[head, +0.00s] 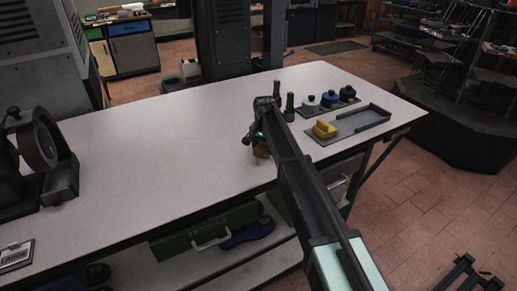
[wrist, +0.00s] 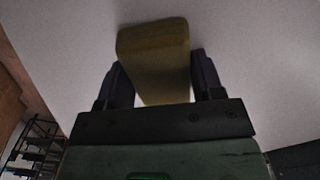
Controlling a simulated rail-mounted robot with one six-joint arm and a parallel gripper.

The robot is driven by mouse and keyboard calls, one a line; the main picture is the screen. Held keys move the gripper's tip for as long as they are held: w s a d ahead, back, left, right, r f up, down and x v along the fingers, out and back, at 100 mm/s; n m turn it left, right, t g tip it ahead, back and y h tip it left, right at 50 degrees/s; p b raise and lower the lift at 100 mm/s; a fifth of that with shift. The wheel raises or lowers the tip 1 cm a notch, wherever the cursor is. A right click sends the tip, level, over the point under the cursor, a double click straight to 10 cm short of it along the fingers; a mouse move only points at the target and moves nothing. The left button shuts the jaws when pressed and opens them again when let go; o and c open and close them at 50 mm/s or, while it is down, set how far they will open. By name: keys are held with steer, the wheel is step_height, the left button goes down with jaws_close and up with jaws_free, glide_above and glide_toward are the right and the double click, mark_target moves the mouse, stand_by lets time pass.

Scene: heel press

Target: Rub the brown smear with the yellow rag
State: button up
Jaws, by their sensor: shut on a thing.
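My gripper (wrist: 155,88) is shut on the yellow rag (wrist: 153,50), a block-like folded shape that looks dull olive in the wrist view. In the head view the rag (head: 261,151) shows partly below my gripper, over the front part of the pale table (head: 170,130). I cannot tell whether the rag touches the tabletop. I see no brown smear in either view; my arm and the rag cover part of the table.
A black machine with a round part (head: 40,150) stands at the left. The table's middle is clear.

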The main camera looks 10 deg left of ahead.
mark_target(249, 157)
steer(key=shift+w+d, duration=0.8)
steer(key=shift+d, duration=0.3)
steer(key=shift+w+d, duration=0.8)
steer(key=shift+d, duration=0.3)
steer(key=shift+r, duration=0.1)
steer(key=shift+s+a, duration=0.6)
steer(key=shift+a, duration=0.15)
steer(key=shift+s+a, duration=0.55)
steer(key=shift+a, duration=0.2)
steer(key=shift+s+a, duration=0.6)
steer(key=shift+a, duration=0.3)
steer(key=shift+s+a, duration=0.6)
steer(key=shift+a, duration=0.25)
steer(key=shift+s+a, duration=1.15)
steer(key=shift+a, duration=0.2)
steer(key=shift+w+a, duration=0.1)
